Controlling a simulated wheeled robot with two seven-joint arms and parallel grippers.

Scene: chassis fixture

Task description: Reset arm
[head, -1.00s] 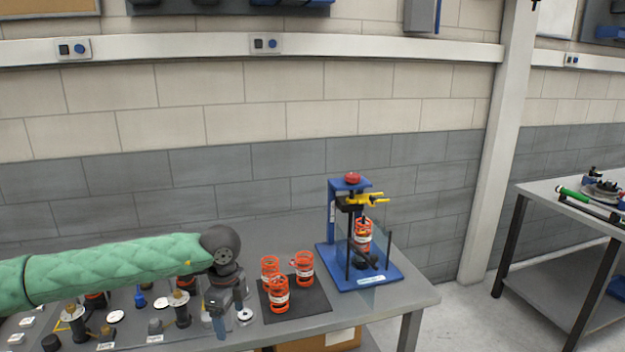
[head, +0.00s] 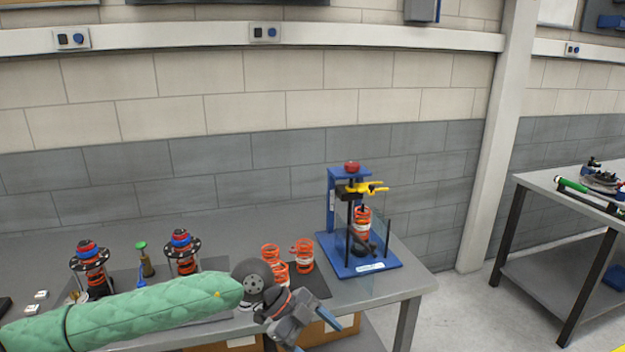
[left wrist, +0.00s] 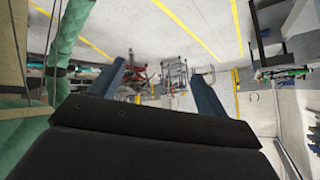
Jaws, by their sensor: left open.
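My left arm in its green padded sleeve comes in from the left in the head view, low across the front of the workbench. My left gripper (head: 318,338) is at the bench's front edge, pointing down and to the right. Its two blue fingers are apart with nothing between them. My right gripper is not in view.
Orange springs (head: 303,256) stand on a black mat behind my gripper. A blue spring press (head: 332,205) holds another spring. Two spring assemblies (head: 183,252) stand at left. A second table (head: 540,182) is at right, with clear floor between.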

